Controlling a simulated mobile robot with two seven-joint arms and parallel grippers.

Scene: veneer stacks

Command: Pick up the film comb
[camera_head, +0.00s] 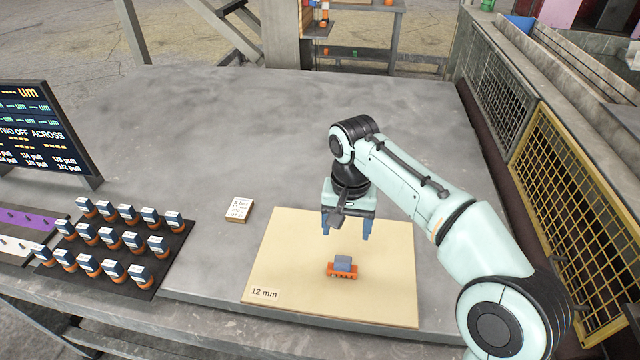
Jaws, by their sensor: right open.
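A film comb (342,268), with an orange toothed base and a grey-blue block on top, lies on the pale board marked "12 mm" (290,250). My right gripper (346,233) points down above the board, just behind the film comb in the picture. Its two blue fingers are apart with nothing between them, and they do not touch the comb. My left gripper is not in view.
Several small orange-and-dark labelled pieces stand in rows on a black mat (160,272) at the left. A small note block (239,210) lies left of the board. A dark display (40,125) stands at the left edge. The table's back (230,120) is clear. Mesh-sided bins (570,190) border the right.

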